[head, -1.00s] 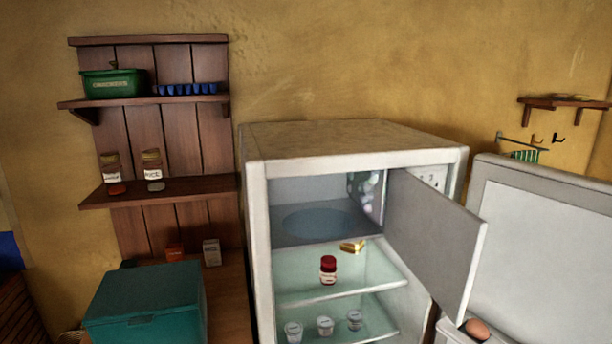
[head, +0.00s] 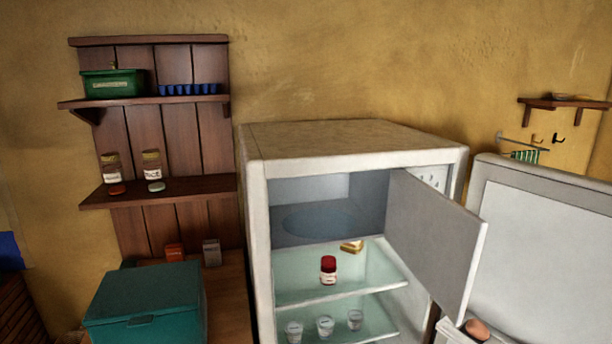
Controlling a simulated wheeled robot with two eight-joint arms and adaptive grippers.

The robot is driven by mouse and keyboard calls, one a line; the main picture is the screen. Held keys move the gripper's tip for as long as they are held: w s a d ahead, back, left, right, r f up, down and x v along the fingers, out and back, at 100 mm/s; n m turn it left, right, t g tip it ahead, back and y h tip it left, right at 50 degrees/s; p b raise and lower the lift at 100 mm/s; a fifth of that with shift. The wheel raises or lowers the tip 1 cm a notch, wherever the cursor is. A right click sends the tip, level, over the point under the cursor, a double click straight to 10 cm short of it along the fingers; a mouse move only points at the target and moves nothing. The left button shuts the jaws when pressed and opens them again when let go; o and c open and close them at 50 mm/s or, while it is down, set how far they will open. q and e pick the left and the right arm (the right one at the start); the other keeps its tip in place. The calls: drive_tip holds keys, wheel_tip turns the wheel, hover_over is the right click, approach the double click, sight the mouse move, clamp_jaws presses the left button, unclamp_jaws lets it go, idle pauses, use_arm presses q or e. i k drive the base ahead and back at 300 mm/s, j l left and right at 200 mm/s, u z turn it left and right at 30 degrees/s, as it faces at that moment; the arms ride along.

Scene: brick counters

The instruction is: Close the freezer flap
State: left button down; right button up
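The freezer flap (head: 432,240) is a flat grey panel at the top right of the fridge (head: 350,160). It stands open, swung out toward the right on its right-hand side. The freezer compartment (head: 325,205) behind it is open to view and looks empty, with a round mark on its floor. The large fridge door (head: 548,245) also stands open on the right. Neither of my grippers is in view.
Glass shelves below the compartment hold a red-capped jar (head: 328,270), a gold packet (head: 352,247) and small cups (head: 325,325). A brown egg (head: 477,329) sits by the fridge door. A teal box (head: 146,305) and wooden shelves (head: 165,190) stand left.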

sight(438, 239)
drive_tip(key=k+l+u, duration=0.15)
drive_tip(key=l, duration=0.35)
drive_tip(key=k+l+u, duration=0.1)
drive_tip(key=k+l, duration=0.3)
drive_tip(key=k+l+u, duration=0.15)
drive_tip(key=k+l, duration=0.15)
drive_tip(key=l, duration=0.15)
drive_tip(key=k+l+u, duration=0.15)
drive_tip(key=l, duration=0.25)
drive_tip(key=k+l+u, duration=0.1)
drive_tip(key=l, duration=0.3)
drive_tip(key=k+l+u, duration=0.15)
drive_tip(key=l, duration=0.25)
drive_tip(key=k+l+u, duration=0.15)
drive_tip(key=i+l+z, duration=0.15)
drive_tip(key=l, duration=0.15)
drive_tip(key=i+l+z, duration=0.1)
drive_tip(key=l, duration=0.25)
drive_tip(key=i+l+z, duration=0.15)
drive_tip(key=l, duration=0.15)
